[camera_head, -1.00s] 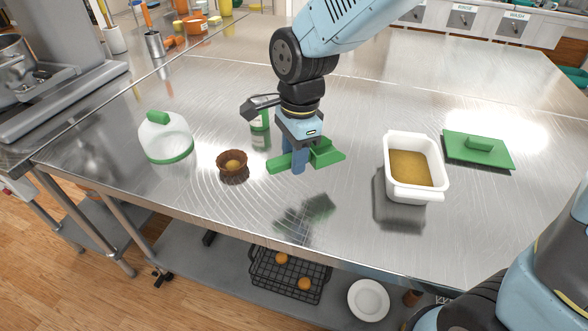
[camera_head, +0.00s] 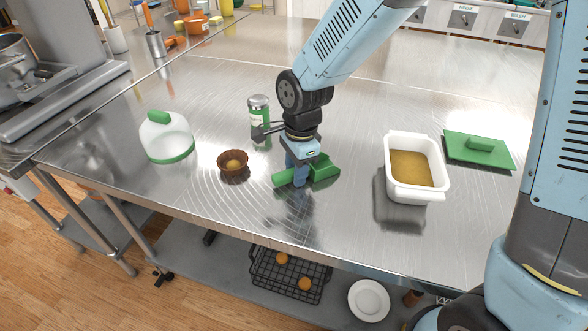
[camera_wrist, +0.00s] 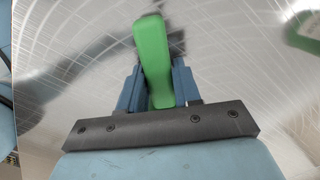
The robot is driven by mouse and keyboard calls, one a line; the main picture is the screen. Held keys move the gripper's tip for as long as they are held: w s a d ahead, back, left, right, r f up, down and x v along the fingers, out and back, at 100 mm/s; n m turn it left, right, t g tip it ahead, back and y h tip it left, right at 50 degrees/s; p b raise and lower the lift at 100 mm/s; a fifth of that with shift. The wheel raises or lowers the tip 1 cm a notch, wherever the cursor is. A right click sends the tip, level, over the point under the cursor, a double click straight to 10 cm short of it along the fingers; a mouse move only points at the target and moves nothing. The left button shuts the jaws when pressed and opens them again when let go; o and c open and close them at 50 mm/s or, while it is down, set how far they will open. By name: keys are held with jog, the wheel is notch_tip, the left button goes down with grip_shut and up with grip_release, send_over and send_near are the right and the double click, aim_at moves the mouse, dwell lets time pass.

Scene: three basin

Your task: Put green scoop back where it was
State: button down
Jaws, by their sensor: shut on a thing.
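The green scoop (camera_head: 323,168) is in my gripper (camera_head: 298,179), low over the front middle of the steel table (camera_head: 250,203). My gripper is shut on the scoop's handle, which points left in the head view, with the scoop's head to the right. In the wrist view the green scoop (camera_wrist: 153,60) stands between my two blue fingers (camera_wrist: 154,92). I cannot tell exactly whether the scoop touches the table.
A white tub of yellowish contents (camera_head: 411,168) stands right of my gripper, with a green lid (camera_head: 479,150) beyond it. The table's front edge is near.

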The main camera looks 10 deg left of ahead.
jog(key=c, duration=0.8)
grip_release()
jog(key=shift+r, duration=0.1)
jog(key=r, duration=1.2)
jog(key=shift+w+d, duration=0.2)
jog(key=shift+d, duration=0.2)
